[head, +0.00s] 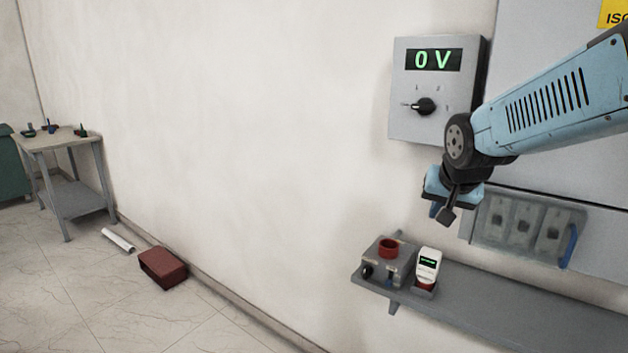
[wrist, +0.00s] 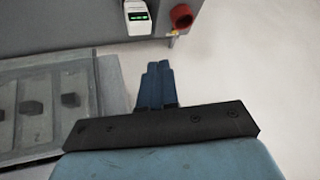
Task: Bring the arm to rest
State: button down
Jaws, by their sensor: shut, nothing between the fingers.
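My blue arm reaches in from the right in the head view. My gripper (head: 440,213) hangs in front of the wall, below the voltage box and above the left part of the grey shelf (head: 490,300). In the wrist view my gripper's blue fingers (wrist: 156,84) lie side by side, shut and empty. Nothing touches the fingers.
A box reading "0 V" (head: 436,90) with a knob is on the wall. A switch panel (head: 525,226) is right of my gripper. A white device (head: 427,268) and a grey box with a red socket (head: 388,261) stand on the shelf. The wall leftward is clear.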

jog(key=s+a+r+n+g, duration=0.1)
jog(key=s+n, duration=0.3)
jog(key=s, duration=1.1)
jog(key=shift+a+r+y, duration=0.3)
jog(key=shift+r, duration=0.1)
jog(key=c, duration=1.8)
grip_release()
jog(key=shift+s, duration=0.1)
jog(key=shift+c, duration=0.2)
